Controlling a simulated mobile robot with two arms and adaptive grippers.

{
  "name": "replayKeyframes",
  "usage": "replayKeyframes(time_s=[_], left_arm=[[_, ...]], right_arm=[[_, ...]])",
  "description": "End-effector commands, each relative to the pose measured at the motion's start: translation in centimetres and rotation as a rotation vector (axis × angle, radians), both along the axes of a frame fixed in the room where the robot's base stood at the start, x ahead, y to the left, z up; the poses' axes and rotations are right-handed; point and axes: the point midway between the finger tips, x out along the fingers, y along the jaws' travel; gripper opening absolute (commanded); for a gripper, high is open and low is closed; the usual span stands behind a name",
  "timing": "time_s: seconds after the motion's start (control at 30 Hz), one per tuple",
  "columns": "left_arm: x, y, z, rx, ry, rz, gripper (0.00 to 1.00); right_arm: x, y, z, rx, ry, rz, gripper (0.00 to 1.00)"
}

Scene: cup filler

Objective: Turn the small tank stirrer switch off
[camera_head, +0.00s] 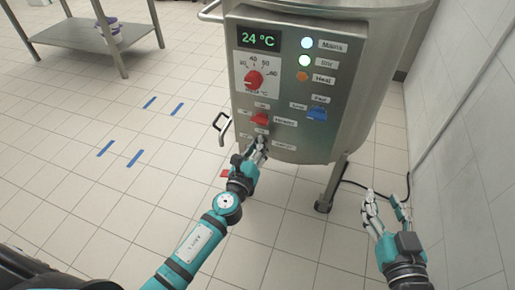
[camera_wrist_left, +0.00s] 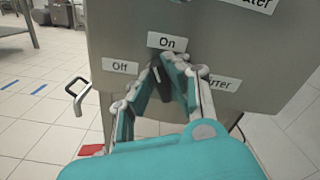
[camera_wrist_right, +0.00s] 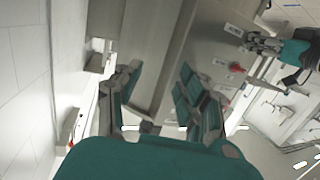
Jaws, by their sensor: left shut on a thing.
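The steel tank (camera_head: 375,60) has a control panel on its front. The stirrer switch (camera_wrist_left: 163,80) is a dark knob low on this panel, mostly hidden by my fingers; its lever direction is unclear. An "On" label (camera_wrist_left: 167,42) is above it and an "Off" label (camera_wrist_left: 120,66) to its left; the label at right is partly covered. My left gripper (camera_head: 262,143) is shut on the switch. My right gripper (camera_head: 385,205) is open and empty, in the air right of the tank.
Above are a red heater switch (camera_head: 261,119), a blue switch (camera_head: 317,113) and a red temperature dial (camera_head: 254,79). A bent handle (camera_head: 221,128) sticks out at the tank's left. A wall (camera_head: 465,120) stands close on the right.

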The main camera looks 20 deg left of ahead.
Motion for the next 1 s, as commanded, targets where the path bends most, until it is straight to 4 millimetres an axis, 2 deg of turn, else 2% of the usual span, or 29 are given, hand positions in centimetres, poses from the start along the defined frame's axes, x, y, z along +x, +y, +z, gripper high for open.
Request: replayKeyframes(time_s=[0.3, 0.53, 0.73, 1.0], left_arm=[[0.0, 0.1, -0.2, -0.306, 0.01, 0.001, 0.0], [0.0, 0.2, -0.3, -0.525, 0.018, 0.002, 0.0], [0.0, 0.2, -0.4, -0.712, 0.025, 0.002, 0.0], [0.0, 0.3, -0.4, -0.925, 0.034, 0.003, 0.0]], right_arm=[[0.5, 0.8, 4.1, 0.06, -0.236, 0.015, 0.4], [0.2, 1.0, 6.3, 0.094, -0.361, 0.022, 0.4], [-0.1, 1.1, 7.5, 0.112, -0.427, 0.026, 0.4], [-0.2, 1.1, 7.9, 0.116, -0.443, 0.026, 0.4]])
